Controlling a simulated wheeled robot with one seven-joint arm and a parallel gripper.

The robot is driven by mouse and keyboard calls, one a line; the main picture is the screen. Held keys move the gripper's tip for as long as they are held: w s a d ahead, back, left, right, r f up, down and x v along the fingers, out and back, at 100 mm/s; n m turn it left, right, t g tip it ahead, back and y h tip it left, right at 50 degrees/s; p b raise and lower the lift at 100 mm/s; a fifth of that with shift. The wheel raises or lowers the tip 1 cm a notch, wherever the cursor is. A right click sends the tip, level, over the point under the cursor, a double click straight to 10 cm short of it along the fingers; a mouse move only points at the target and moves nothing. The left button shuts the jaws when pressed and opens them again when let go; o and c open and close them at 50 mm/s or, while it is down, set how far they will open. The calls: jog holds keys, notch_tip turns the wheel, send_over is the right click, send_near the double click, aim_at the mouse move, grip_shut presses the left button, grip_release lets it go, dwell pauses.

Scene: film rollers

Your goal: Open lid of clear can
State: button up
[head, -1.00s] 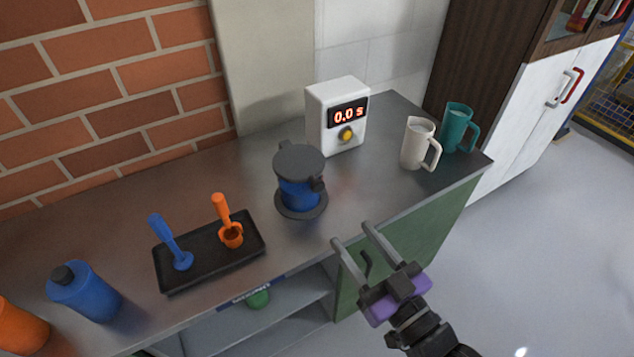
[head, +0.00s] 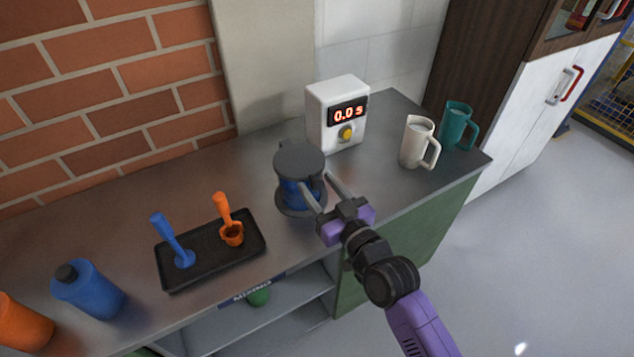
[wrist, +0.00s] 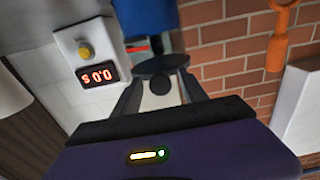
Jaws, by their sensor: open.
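The can (head: 287,188) stands upright on the counter; its body looks blue, with a dark grey lid (head: 299,158) on top and a dark round base. In the wrist view my gripper (wrist: 158,88) holds nothing. Whether the fingers touch the can is unclear.
A white timer box (head: 337,115) reading 0.0 s stands behind the can. A white mug (head: 416,143) and a teal mug (head: 457,126) are at right. A black tray (head: 212,256) with blue and orange tools lies left, with blue (head: 90,291) and orange (head: 22,322) bottles beyond.

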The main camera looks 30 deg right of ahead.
jog(key=shift+w, duration=0.6)
grip_shut()
jog(key=shift+r, duration=0.15)
dwell(0.9)
